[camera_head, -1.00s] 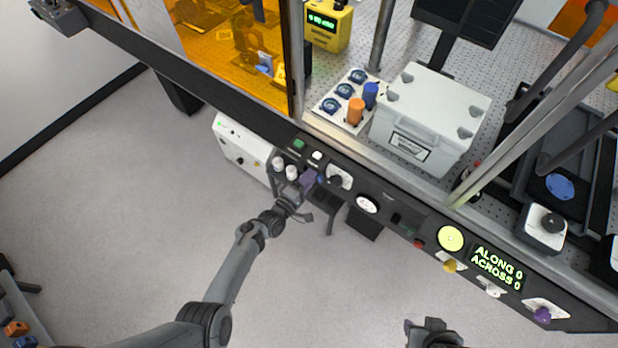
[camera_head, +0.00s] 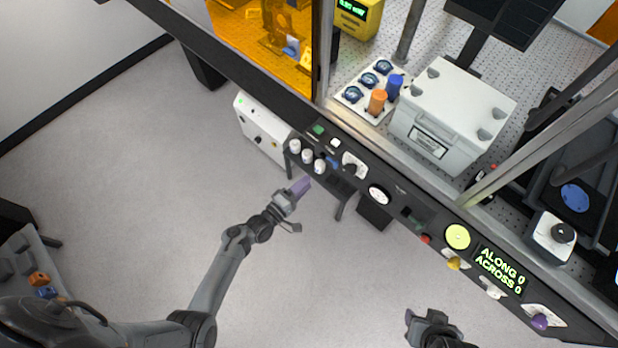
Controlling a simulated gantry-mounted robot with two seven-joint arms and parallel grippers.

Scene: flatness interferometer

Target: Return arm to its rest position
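My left arm (camera_head: 222,280) reaches up from the lower left. Its gripper (camera_head: 291,194) is over the open floor just in front of the console's small shelf. The fingers are small in this view. My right gripper (camera_head: 425,322) shows only in part at the bottom edge; its finger opening cannot be made out.
Several white-capped bottles (camera_head: 307,156) stand on the shelf beside the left gripper. The console edge (camera_head: 405,215) carries knobs and a display reading ALONG 0, ACROSS 0 (camera_head: 499,270). A white box (camera_head: 262,132) hangs left of the shelf. The floor (camera_head: 130,180) is clear.

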